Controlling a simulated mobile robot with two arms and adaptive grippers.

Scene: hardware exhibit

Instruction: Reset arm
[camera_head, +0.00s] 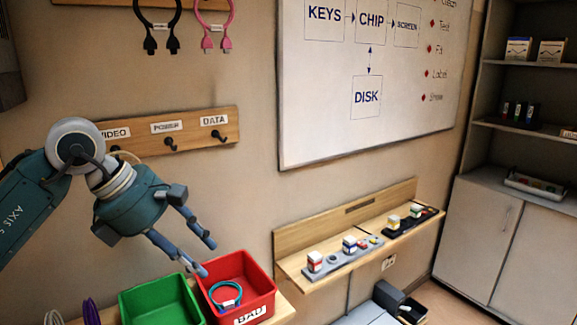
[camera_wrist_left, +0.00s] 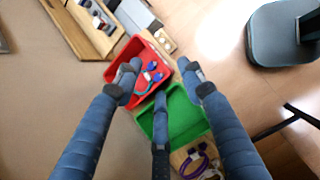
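My left gripper (camera_head: 206,258) hangs from the left, in front of the wall and above the bins in the head view. Its fingers are spread, with nothing between them. It also shows open in the left wrist view (camera_wrist_left: 157,72), its fingers over the red and green bins. The red bin (camera_head: 262,278), labelled BAD, holds a blue-teal coiled cable (camera_head: 226,296). The green bin (camera_head: 150,300) beside it looks empty. My right gripper is not in view.
A hook rail (camera_head: 190,142) labelled VIDEO, POWER and DATA has no cables on it. Black (camera_head: 158,30) and pink (camera_head: 215,30) cables hang above. A wooden shelf (camera_head: 300,262) with small blocks juts out at right. Purple cable (camera_head: 92,312) lies left of the green bin.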

